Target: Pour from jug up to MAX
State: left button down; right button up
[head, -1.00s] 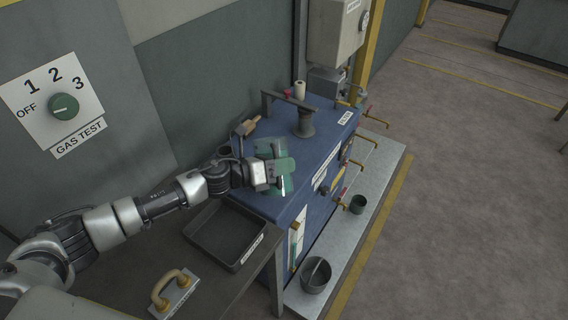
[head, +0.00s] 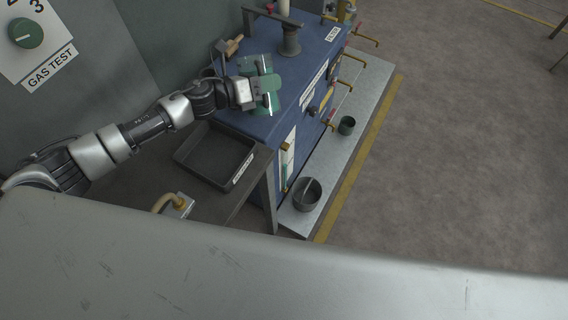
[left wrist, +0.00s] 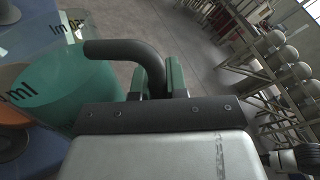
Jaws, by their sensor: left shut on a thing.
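A translucent green jug (head: 268,97) is above the near-left top of the blue tank (head: 318,58). My left gripper (head: 258,90) is shut on its handle. In the left wrist view, the dark curved handle (left wrist: 125,50) runs between the fingers (left wrist: 157,80), and the green body (left wrist: 95,92) carries partly cut-off "ml" lettering. I cannot tell whether the jug rests on the tank or hangs just above it, nor its exact tilt. A pale upright gauge strip (head: 288,160) with some green is on the tank's near face; its marks are too small to read. My right gripper is out of view.
A dark tray (head: 215,155) lies on the bench left of the tank. A black spool-like post (head: 291,42) and a wooden-handled tool (head: 234,45) stand on the tank top. Brass taps (head: 343,86) stick out on the right. Two buckets (head: 307,194) (head: 347,125) stand on the metal step.

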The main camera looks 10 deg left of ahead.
pick_arm(q)
jog(key=shift+w, duration=0.1)
dwell(0.3)
jog(key=shift+w+f+n, duration=0.15)
jog(key=shift+f+n, duration=0.25)
jog(key=shift+a+r, duration=0.1)
jog(key=shift+r, duration=0.05)
dwell(1.5)
jog(key=shift+w+r+n+p, duration=0.2)
jog(key=shift+r+n+p, duration=0.3)
jog(key=shift+p, duration=0.4)
jog(key=shift+w+a+r+g, duration=0.1)
jog(key=shift+r+g, duration=0.05)
jog(key=shift+g, duration=0.15)
dwell(1.0)
